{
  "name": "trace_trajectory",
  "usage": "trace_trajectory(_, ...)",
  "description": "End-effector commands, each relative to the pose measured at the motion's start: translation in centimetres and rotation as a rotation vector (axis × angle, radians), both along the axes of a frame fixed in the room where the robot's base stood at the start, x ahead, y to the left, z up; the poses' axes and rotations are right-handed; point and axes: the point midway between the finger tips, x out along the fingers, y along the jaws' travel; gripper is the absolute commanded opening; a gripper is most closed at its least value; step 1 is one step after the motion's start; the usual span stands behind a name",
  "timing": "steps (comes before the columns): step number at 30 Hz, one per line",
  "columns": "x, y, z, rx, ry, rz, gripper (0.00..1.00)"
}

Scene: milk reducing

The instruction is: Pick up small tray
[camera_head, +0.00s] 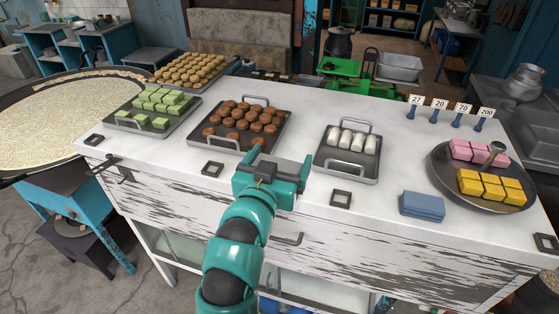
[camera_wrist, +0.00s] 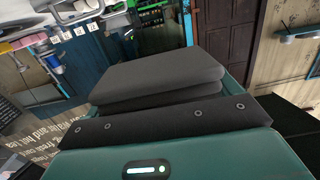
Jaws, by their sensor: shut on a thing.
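The small tray (camera_head: 324,168) is a dark metal tray with a handle at each end and several white rolls (camera_head: 346,140) on it. It rests on the white counter, right of centre in the head view. My gripper (camera_head: 280,162) is left of this tray and apart from it in the picture, near the counter's front edge. In the wrist view the dark finger pads (camera_wrist: 160,85) lie close together, one above the other. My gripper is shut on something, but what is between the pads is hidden.
A larger tray (camera_head: 197,139) of brown sweets is just left of my gripper. Trays of green and golden sweets stand farther left. A blue stack (camera_head: 423,205) and a round plate (camera_head: 437,165) of pink and yellow cubes are at right. Number stands (camera_head: 437,116) line the back.

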Motion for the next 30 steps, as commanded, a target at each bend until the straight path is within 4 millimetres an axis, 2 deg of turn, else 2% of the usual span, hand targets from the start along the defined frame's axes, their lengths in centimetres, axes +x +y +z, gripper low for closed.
trace_trajectory(6, -2.3, 0.1, 0.9, 0.002, -0.004, 0.001, 0.62)
trace_trajectory(30, -4.1, 0.1, 1.7, 0.003, -0.002, 0.0, 0.62)
